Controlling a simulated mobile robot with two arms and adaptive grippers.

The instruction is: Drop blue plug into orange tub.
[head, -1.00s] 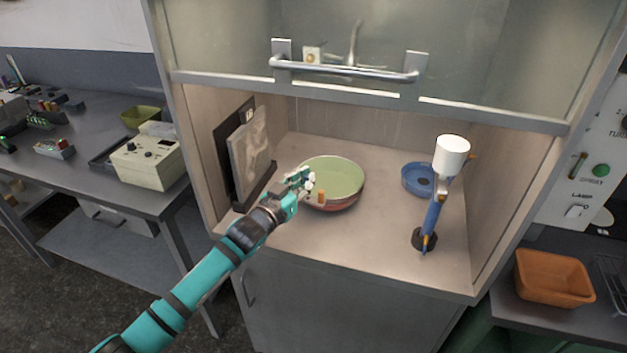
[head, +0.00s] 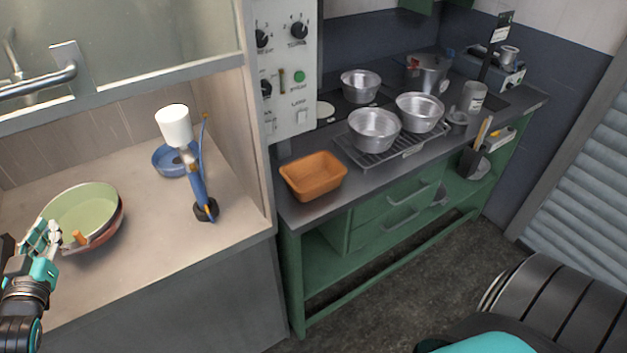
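The orange tub (head: 313,177) stands on the dark counter at the right of the cabinet; it looks empty. I cannot make out a blue plug anywhere. A pan (head: 84,208) with a pale green inside and reddish outside sits on the cabinet floor at the left, its inside looking bare. My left gripper (head: 47,238) is at the pan's near left rim, beside a short orange-brown piece on the rim. Its fingers are small and overlap the pan, so I cannot tell whether they are open or shut. My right gripper is out of view.
In the cabinet are a blue dish (head: 170,160) and an upright blue tool with a white cup (head: 174,125). The cabinet's side wall stands between them and the tub. Metal pots (head: 374,130) sit on a rack (head: 412,147) right of the tub. Floor in front is clear.

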